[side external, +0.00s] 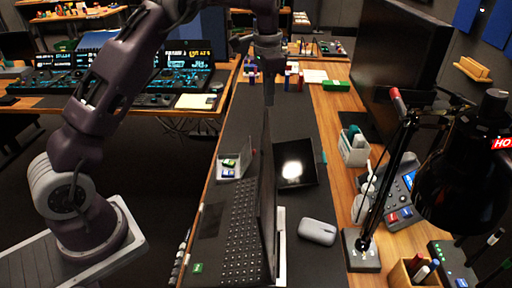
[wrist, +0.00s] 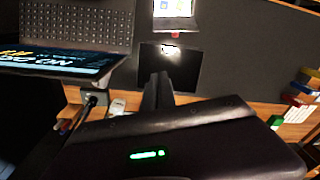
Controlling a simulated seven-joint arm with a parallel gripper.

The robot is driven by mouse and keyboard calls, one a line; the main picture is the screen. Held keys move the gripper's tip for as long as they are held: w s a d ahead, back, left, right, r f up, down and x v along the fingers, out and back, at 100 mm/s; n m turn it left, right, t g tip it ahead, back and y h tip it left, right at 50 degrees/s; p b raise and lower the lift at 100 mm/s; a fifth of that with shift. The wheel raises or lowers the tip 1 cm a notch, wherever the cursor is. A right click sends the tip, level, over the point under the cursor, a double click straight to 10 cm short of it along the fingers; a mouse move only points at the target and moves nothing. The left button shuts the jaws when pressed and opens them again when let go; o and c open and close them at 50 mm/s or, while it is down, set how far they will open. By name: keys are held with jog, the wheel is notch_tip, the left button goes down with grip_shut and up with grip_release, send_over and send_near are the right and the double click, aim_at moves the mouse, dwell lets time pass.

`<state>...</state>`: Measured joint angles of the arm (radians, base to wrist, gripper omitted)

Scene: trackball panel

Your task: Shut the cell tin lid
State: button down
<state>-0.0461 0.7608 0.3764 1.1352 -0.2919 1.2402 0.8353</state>
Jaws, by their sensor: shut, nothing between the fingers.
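The cell tin (side external: 228,174) is a small pale grey box left of centre on the dark mat, just behind the laptop keyboard. Small green and blue items show inside it, so it stands open. A thin upright panel at its right side looks like the raised lid; its exact angle is hard to tell. In the wrist view the tin (wrist: 175,22) is at the top edge, partly cut off. My gripper (side external: 269,102) points down, high and beyond the tin to its right, apart from it. Its fingers (wrist: 157,88) are together with nothing between them.
An open laptop (side external: 240,215) stands in front of the tin, its screen upright. A black tablet (side external: 296,170) with a bright glare lies right of the tin. A mouse (side external: 317,231), a desk lamp (side external: 460,165) and coloured blocks (side external: 294,82) stand around. The far mat is clear.

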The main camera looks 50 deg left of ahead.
aim_at(249, 157)
jog(key=f, duration=0.7)
jog(key=w+a+f+m+g, duration=0.1)
jog(key=f, duration=0.7)
jog(key=w+a+f+m, duration=0.1)
jog(key=f, duration=0.6)
jog(key=shift+w+a+f+g+y, duration=0.2)
jog(key=shift+g+y, duration=0.1)
jog(key=shift+y, duration=0.1)
jog(key=shift+s+a+r, duration=0.55)
jog(key=shift+s, duration=0.2)
jog(key=shift+s+a+r, duration=0.55)
jog(key=shift+s, duration=0.15)
